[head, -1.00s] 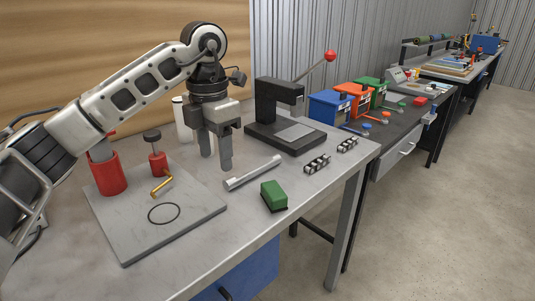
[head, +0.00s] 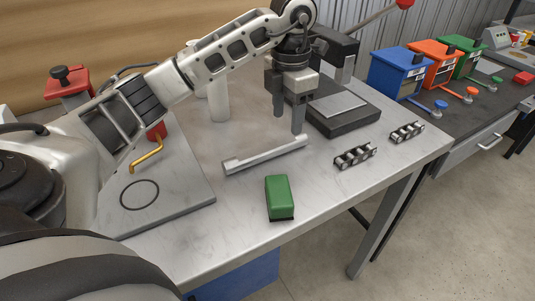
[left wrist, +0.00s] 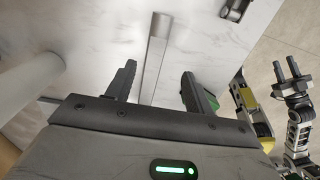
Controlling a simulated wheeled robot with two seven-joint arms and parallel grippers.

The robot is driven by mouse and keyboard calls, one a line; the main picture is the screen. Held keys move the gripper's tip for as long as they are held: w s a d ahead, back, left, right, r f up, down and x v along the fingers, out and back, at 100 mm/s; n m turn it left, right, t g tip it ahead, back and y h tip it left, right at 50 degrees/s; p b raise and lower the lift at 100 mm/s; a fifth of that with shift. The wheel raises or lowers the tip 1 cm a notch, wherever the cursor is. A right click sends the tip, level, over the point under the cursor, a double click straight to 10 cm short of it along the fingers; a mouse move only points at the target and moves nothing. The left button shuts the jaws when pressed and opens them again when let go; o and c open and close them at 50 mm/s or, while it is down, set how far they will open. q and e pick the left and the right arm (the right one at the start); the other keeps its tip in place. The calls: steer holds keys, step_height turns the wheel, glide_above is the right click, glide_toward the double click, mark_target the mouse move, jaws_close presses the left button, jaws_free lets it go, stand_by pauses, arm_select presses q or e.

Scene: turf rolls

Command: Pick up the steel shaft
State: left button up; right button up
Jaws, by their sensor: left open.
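The steel shaft (head: 265,155) lies on the marble-look bench top, a plain grey bar running from lower left to upper right in the head view. My left gripper (head: 289,126) is open and empty above the bench, near the shaft's right end. In the left wrist view the shaft (left wrist: 155,58) runs away from between the open fingers of my left gripper (left wrist: 158,85). The fingers do not appear to touch it. Another gripper (left wrist: 289,72), my right one, shows at the right of the wrist view with its two fingers apart.
A green block (head: 279,195) stands in front of the shaft. Chain pieces (head: 355,156) lie to the right, and a black press (head: 340,112) stands behind. A grey plate (head: 180,187) with a black ring and brass hook is at left. A white cylinder (head: 219,103) stands behind the shaft.

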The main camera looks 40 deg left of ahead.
mark_target(285, 140)
arm_select(q)
steer(key=shift+w+a+f+p, duration=0.15)
steer(key=shift+f+p, duration=0.15)
steer(key=shift+f, duration=1.45)
steer(key=shift+w+a+f+p, duration=0.15)
steer(key=shift+f+p, duration=0.15)
steer(key=shift+f, duration=1.4)
jaws_close()
steer(key=shift+r, duration=0.1)
